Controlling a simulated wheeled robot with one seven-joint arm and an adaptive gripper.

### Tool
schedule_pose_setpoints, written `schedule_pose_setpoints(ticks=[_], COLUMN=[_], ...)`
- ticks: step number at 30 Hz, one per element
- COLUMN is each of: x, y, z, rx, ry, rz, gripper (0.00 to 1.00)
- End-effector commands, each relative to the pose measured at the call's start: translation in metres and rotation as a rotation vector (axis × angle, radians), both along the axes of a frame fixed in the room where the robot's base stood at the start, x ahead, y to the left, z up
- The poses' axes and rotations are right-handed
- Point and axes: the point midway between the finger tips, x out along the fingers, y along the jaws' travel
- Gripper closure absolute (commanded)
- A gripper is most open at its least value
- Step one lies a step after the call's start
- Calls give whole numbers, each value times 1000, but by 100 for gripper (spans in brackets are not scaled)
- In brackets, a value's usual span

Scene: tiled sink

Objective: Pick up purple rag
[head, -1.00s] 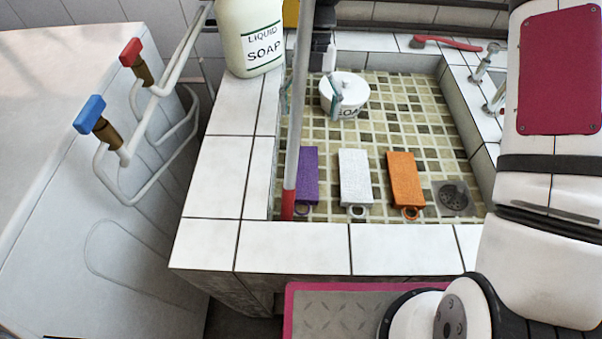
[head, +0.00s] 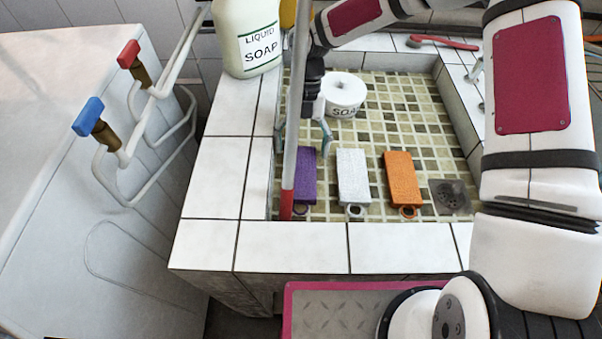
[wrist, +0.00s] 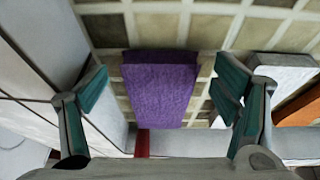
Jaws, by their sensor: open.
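The purple rag (head: 305,178) lies on the tiled sink floor at the left of a row of three, partly hidden behind a grey pole with a red end. In the wrist view the purple rag (wrist: 160,88) is between and beyond the fingers. My gripper (head: 304,137) is open above the far end of the purple rag, with its green-padded fingers spread to either side. It also shows in the wrist view (wrist: 162,92), with nothing between the pads. I cannot tell the exact height gap to the rag.
A white rag (head: 353,176) and an orange rag (head: 403,178) lie to the right, near a drain (head: 450,196). A round soap pot (head: 344,92) stands behind. The pole (head: 294,120) rises at the left, close to the gripper. The sink's tiled rim (head: 290,247) borders the front.

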Motion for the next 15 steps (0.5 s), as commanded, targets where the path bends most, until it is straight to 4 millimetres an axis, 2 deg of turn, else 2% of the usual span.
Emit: schedule_pose_setpoints(ticks=[2, 6, 9, 15], x=[0, 0, 0, 0], y=[0, 0, 0, 0], z=[0, 0, 0, 0], rx=[0, 0, 0, 0], ry=[0, 0, 0, 1], rz=[0, 0, 0, 0], gripper=[21, 52, 70, 70])
